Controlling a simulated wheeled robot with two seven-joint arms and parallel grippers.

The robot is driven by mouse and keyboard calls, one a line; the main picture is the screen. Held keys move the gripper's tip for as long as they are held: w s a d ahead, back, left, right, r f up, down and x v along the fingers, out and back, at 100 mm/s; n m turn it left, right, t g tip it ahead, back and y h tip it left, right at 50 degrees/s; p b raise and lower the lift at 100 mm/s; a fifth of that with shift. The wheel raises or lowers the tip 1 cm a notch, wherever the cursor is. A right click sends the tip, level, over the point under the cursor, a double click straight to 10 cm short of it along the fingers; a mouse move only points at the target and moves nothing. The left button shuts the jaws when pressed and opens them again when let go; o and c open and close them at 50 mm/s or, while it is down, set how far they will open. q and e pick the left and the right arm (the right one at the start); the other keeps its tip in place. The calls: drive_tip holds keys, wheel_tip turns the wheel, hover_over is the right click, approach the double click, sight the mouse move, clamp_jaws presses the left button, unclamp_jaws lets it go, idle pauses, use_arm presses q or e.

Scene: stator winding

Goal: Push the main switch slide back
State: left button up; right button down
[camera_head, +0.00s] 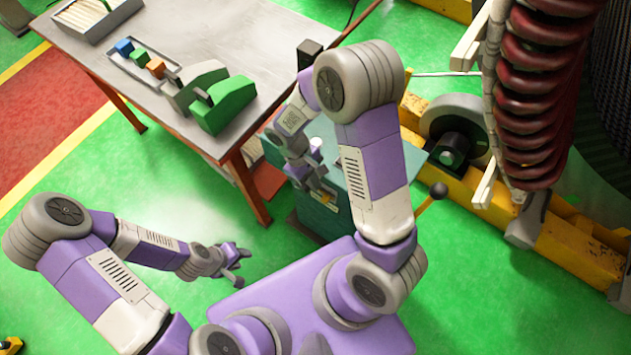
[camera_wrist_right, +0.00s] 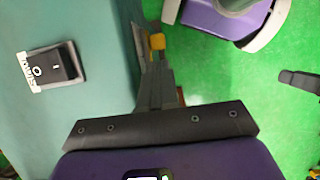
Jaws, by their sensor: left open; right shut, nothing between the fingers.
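A black switch (camera_wrist_right: 57,67) with a white marked strip along its left edge sits on the teal cabinet (camera_wrist_right: 95,25) in the right wrist view. I cannot make out the switch clearly in the head view, where my right arm covers much of the cabinet (camera_head: 312,216). My right gripper (camera_wrist_right: 157,42) is shut and empty, to the right of the switch and apart from it, by the cabinet's edge. In the head view, the right gripper (camera_head: 324,192) is close to the cabinet. My left gripper (camera_head: 238,262) is open and empty over the green floor, left of the cabinet.
A worktable (camera_head: 235,35) with a green and grey tool (camera_head: 222,103) and small coloured blocks stands behind and left of the cabinet. A black-knobbed lever (camera_head: 438,190) is right of it. A large machine with red coils (camera_head: 540,90) stands at the right.

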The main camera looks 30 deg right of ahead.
drive_tip(key=p+v, duration=0.4)
drive_tip(key=v, duration=0.2)
drive_tip(key=shift+r, duration=0.25)
drive_tip(key=shift+a, duration=0.1)
